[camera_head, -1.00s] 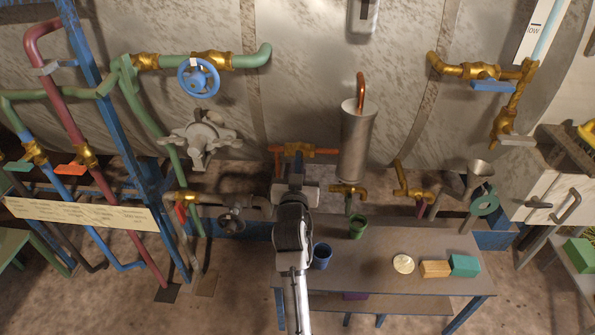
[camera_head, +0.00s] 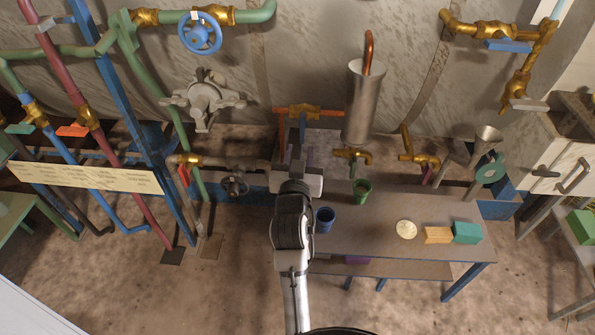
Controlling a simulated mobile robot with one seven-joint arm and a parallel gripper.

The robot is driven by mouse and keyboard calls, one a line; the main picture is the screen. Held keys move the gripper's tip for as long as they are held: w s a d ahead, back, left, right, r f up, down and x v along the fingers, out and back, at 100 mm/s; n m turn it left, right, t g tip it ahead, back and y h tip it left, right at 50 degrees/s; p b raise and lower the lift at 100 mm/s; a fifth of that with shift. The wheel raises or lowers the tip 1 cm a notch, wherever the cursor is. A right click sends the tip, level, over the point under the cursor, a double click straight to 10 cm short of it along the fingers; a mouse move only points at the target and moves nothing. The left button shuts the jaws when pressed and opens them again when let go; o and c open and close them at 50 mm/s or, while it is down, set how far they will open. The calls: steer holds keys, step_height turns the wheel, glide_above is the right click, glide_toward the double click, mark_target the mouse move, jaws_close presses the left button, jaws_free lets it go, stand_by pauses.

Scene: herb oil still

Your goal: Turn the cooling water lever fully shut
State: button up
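My gripper (camera_head: 297,157) reaches forward over the back edge of the table, seen from behind. Its fingers point at a short orange-copper pipe (camera_head: 325,113) with a valve. A blue lever (camera_head: 302,127) hangs from that valve, just in front of or between the fingers. I cannot tell whether they touch it, and the finger gap is mostly hidden. No label readable here tells which lever is the cooling water one. Other levers are a blue one (camera_head: 508,45) and a grey one (camera_head: 528,104) at upper right, and a red one (camera_head: 184,175) left of my gripper.
A metal condenser (camera_head: 364,105) stands close right of my gripper. The table (camera_head: 370,240) holds a blue cup (camera_head: 324,219), a green cup (camera_head: 361,191), a round pale disc (camera_head: 406,229) and blocks (camera_head: 467,232). A blue handwheel (camera_head: 200,33) and pipes fill the left. Floor is clear in front.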

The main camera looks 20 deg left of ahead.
steer(key=v, duration=0.5)
steer(key=shift+s+d+b, duration=0.1)
steer(key=shift+s+b, duration=0.2)
steer(key=shift+b, duration=0.05)
